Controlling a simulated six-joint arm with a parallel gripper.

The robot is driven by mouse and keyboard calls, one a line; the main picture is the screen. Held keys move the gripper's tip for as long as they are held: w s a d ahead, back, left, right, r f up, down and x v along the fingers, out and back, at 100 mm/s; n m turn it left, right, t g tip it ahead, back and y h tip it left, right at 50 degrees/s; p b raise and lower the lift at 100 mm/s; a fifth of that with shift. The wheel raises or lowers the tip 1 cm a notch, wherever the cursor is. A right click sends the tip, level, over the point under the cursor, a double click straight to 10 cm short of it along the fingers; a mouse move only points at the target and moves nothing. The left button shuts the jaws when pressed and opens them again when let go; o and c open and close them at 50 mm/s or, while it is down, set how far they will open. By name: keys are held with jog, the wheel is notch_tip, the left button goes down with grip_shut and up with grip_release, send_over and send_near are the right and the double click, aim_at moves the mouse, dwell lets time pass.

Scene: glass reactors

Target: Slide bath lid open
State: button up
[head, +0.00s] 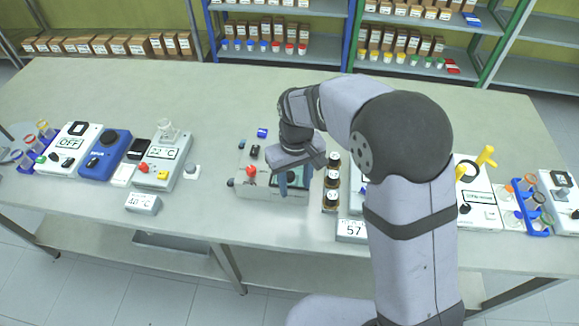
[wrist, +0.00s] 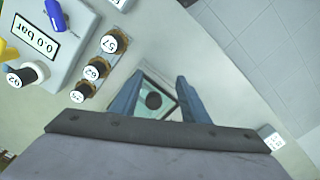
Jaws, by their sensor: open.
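The bath (head: 250,190) is a pale box near the front edge of the bench, left of my arm, with a red knob (head: 250,172) at its left side. In the wrist view, its lid (wrist: 143,116) shows as a greenish pane in a pale frame, with a round dark knob (wrist: 153,101) on it. My gripper (head: 293,188) is over the right part of the bath, pointing down. In the wrist view my gripper (wrist: 160,80) is open, with the dark knob seen between its blue fingers. I cannot tell whether either finger touches the knob. My gripper hides part of the lid in the head view.
Dark bottles with numbered caps (wrist: 114,42) stand in a row close right of the bath. A box reading 0.0 bar (wrist: 45,40) is beyond them. A unit reading 22 °C (head: 165,155) stands to the left.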

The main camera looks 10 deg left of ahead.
aim_at(290, 174)
jog(key=w+r, duration=0.1)
jog(key=r, duration=0.1)
jog(key=w+a+r+n, duration=0.1)
jog(key=r, duration=0.1)
jog(key=w+a+r+n, duration=0.1)
jog(key=r, duration=0.2)
jog(key=shift+w+r, duration=0.1)
jog(key=shift+w, duration=0.3)
jog(key=shift+n, duration=0.3)
jog(key=shift+f+p, duration=1.1)
jog(key=shift+f, duration=2.6)
grip_shut()
